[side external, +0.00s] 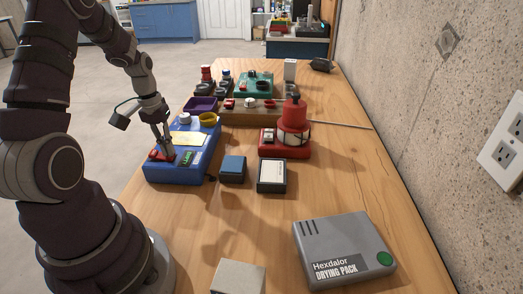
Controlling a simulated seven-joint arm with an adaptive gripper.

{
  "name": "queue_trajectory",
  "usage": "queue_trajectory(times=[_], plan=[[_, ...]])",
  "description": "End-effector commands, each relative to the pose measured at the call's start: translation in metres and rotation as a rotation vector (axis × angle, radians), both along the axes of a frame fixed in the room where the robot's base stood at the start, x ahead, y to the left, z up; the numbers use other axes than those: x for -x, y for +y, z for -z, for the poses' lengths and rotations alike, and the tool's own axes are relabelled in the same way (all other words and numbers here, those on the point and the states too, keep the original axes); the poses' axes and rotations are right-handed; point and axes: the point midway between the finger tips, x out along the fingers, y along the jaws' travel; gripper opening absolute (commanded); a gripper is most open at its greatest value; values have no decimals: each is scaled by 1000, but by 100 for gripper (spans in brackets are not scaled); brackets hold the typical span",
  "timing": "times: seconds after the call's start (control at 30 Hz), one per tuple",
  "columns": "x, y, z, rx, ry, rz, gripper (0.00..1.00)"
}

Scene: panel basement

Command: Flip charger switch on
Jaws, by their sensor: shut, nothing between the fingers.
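More panels stand behind. A grey drying pack (343,250) lies in front.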

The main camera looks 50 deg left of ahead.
Motion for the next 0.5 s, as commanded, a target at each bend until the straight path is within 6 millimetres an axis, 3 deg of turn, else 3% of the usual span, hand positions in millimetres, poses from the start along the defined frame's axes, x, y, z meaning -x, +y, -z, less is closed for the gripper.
queue_trajectory(times=[0.5], plan=[[10, 11, -7, 0, -1, 0, 0]])
